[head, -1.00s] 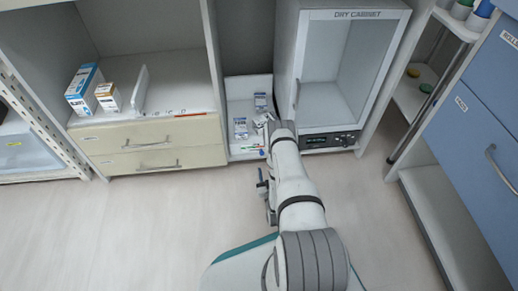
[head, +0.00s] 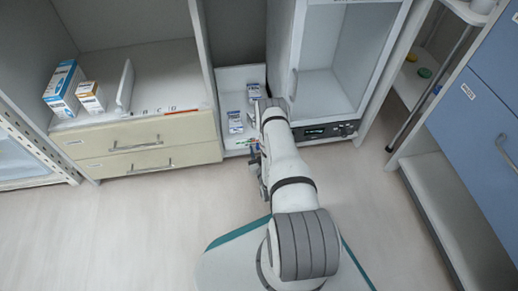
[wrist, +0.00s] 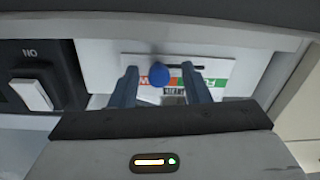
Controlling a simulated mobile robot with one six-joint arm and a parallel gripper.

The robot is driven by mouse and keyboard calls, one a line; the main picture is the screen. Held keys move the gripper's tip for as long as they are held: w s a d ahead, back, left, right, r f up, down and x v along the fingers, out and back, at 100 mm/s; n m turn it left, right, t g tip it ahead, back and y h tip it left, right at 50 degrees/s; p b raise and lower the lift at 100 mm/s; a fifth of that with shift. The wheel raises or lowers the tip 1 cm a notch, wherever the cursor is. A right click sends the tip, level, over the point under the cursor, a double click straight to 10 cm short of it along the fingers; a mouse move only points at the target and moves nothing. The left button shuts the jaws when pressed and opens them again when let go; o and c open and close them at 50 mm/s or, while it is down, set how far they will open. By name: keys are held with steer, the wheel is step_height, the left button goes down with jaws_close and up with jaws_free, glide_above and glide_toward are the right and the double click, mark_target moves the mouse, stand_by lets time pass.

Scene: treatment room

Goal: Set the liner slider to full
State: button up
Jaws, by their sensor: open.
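The slider has a round blue knob (wrist: 160,77) on a white plate (wrist: 228,70) with red-orange and green marks, seen close in the wrist view. A dark slot shows to the right of the knob, over the green side. Small lettering below is partly covered and not readable. My gripper (wrist: 159,70) is open, with one finger on each side of the knob and a gap visible on both sides. In the head view my gripper is down at the front of the narrow bay, and my arm hides most of the slider.
In the head view, the dry cabinet (head: 340,60) stands right of the bay, with drawers (head: 140,145) left. Small boxes (head: 235,122) lie in the bay. The floor (head: 120,235) in front is clear.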

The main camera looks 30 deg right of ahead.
jaws_close()
stand_by(0.3)
